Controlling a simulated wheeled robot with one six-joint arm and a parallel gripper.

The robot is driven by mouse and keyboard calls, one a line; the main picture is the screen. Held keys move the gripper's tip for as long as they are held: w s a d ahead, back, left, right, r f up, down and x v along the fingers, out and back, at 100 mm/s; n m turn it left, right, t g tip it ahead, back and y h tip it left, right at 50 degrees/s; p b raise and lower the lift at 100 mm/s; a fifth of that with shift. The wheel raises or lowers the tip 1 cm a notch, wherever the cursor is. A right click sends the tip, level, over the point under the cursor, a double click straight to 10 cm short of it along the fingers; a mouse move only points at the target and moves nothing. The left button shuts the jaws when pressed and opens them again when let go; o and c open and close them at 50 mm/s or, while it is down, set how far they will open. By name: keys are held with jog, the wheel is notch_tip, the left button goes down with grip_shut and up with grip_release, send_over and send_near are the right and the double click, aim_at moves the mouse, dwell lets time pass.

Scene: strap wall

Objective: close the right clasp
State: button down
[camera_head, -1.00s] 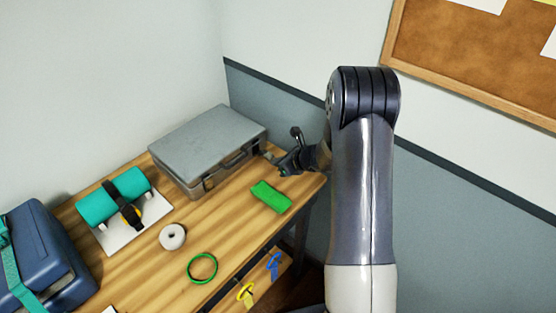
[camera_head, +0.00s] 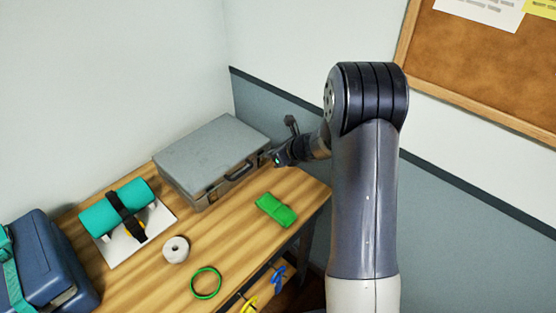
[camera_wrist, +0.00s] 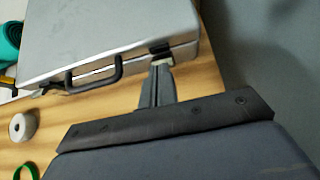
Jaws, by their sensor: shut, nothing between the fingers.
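A closed grey hard case (camera_head: 212,150) lies on the wooden table, its front with the handle (camera_head: 240,170) facing me. In the wrist view the case (camera_wrist: 95,40) fills the upper left, with its handle (camera_wrist: 95,75) left of centre. The dark right clasp (camera_wrist: 160,48) sits at the case's front right, near the corner. My gripper (camera_wrist: 162,64) is shut and empty, its tips right at or just below this clasp; I cannot tell whether they touch. In the head view my gripper (camera_head: 277,158) hides the right clasp. The left clasp (camera_head: 211,191) shows near the front left corner.
A green cloth-like block (camera_head: 275,210), a white roll (camera_head: 176,249) and a green ring (camera_head: 206,283) lie on the table. A teal roll with a black strap (camera_head: 117,208) and a blue case (camera_head: 45,260) stand left. The wall is close on the right.

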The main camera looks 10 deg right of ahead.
jog(key=shift+r, duration=0.1)
jog(key=shift+r+p, duration=0.6)
jog(key=shift+r, duration=0.05)
